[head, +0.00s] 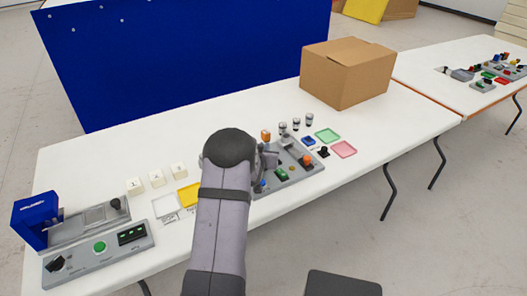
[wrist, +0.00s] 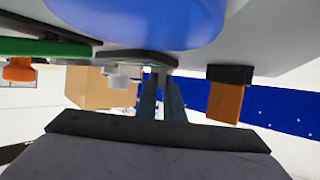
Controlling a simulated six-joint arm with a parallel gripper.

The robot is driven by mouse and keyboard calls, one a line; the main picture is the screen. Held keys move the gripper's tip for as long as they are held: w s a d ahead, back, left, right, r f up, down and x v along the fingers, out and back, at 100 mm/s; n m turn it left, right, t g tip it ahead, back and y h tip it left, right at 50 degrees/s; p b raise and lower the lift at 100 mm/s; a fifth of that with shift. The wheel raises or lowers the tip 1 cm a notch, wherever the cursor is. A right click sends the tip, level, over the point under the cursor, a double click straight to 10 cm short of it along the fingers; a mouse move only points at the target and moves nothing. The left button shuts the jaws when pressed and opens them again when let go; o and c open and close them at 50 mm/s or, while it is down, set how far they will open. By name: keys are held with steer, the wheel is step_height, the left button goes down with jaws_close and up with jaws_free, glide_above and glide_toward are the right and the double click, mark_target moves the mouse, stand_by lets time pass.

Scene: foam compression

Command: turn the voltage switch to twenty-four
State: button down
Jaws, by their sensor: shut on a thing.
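The grey control panel (head: 297,180) lies on the white table, partly hidden behind my arm. My gripper (head: 267,158) is low over its left part. In the wrist view, my gripper's dark fingers (wrist: 160,76) are close together and shut on a small part at the dark round base (wrist: 125,57), which I take as the voltage switch. The part between the fingertips is mostly hidden, and I cannot read any voltage marking or its setting. A large blue dome (wrist: 135,20) is very close to the wrist camera. An orange block on a black base (wrist: 226,100) stands to the right.
The panel also carries a green switch (head: 281,175) and an orange knob (head: 306,160). A cardboard box (head: 345,75) stands behind. A grey device with a blue block (head: 36,217) is at the left.

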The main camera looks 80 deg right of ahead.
steer(key=shift+r+m+g, duration=0.1)
steer(key=shift+m+g, duration=0.5)
steer(key=shift+g, duration=0.1)
steer(key=c, duration=1.9)
jaws_free()
steer(key=shift+o, duration=0.2)
steer(key=shift+a, duration=0.1)
steer(key=shift+b+v, duration=0.5)
steer(key=shift+v, duration=3.1)
steer(key=shift+c, duration=0.7)
